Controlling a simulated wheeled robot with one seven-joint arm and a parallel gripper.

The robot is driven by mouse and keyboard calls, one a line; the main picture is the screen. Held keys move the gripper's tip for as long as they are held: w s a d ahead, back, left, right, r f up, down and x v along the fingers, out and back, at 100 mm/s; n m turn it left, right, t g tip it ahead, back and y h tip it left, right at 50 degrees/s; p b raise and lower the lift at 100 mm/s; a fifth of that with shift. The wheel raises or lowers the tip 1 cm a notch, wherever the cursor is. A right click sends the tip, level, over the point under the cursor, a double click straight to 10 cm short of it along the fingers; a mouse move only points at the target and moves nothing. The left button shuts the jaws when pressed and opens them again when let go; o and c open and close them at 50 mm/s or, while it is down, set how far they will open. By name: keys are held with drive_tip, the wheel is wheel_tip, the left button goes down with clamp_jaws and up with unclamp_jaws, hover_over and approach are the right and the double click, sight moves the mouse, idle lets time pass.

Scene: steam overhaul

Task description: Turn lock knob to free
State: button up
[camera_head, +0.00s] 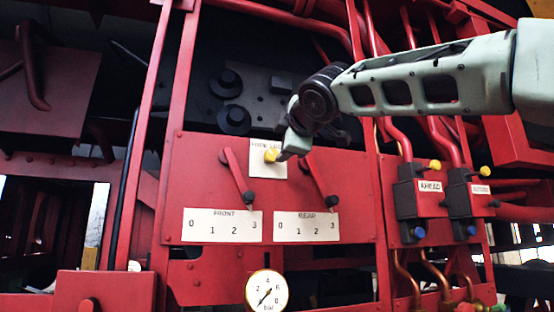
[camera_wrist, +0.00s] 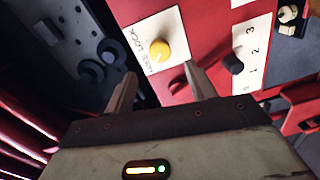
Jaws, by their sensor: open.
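The yellow lock knob (camera_head: 271,155) sits on a white plate (camera_head: 263,170) on the red panel. In the wrist view the knob (camera_wrist: 159,50) is round and yellow, on the white plate (camera_wrist: 145,36) with black lettering that reads "LOCK" at one end. My gripper (camera_head: 283,152) is at the plate in the head view, partly covering it. In the wrist view my gripper (camera_wrist: 161,71) is open and empty, with one finger on each side of the knob's line. The knob shows just beyond the fingertips. I cannot tell whether a finger touches it.
Two red levers with black knobs, the front lever (camera_head: 238,178) and rear lever (camera_head: 318,180), flank the plate closely. Below are the FRONT scale (camera_head: 222,225) and REAR scale (camera_head: 306,227). A pressure gauge (camera_head: 266,290) is lower down. Valve blocks (camera_head: 412,205) and red pipes stand right.

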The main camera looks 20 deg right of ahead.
drive_tip(key=s+b, duration=0.2)
drive_tip(key=s, duration=0.6)
drive_tip(key=shift+s+r, duration=0.15)
drive_tip(key=shift+s, duration=0.25)
drive_tip(key=a+f+m+g+y, duration=0.1)
drive_tip(key=a+f+g, duration=0.2)
drive_tip(key=f, duration=0.8)
drive_tip(key=s+a+f+m+g+y, duration=0.15)
drive_tip(key=a+f, duration=0.25)
drive_tip(key=f, duration=0.6)
drive_tip(key=a+f+g, duration=0.3)
drive_tip(key=f+g, duration=0.1)
drive_tip(key=f, duration=0.7)
drive_tip(key=s+d+f+m+g, duration=0.1)
drive_tip(key=s+f+m+g, duration=0.1)
drive_tip(key=s+f, duration=0.5)
drive_tip(key=s+d+f+m+g+h, duration=0.1)
drive_tip(key=s+f+g, duration=0.3)
drive_tip(key=s+f, duration=0.4)
drive_tip(key=s+d+f+m+g+h, duration=0.1)
drive_tip(key=s+f+m+g, duration=0.2)
drive_tip(key=s+f, duration=0.4)
wheel_tip(320, 180, down, 8)
drive_tip(key=shift+s+d+r, duration=0.25)
drive_tip(key=shift+s, duration=0.15)
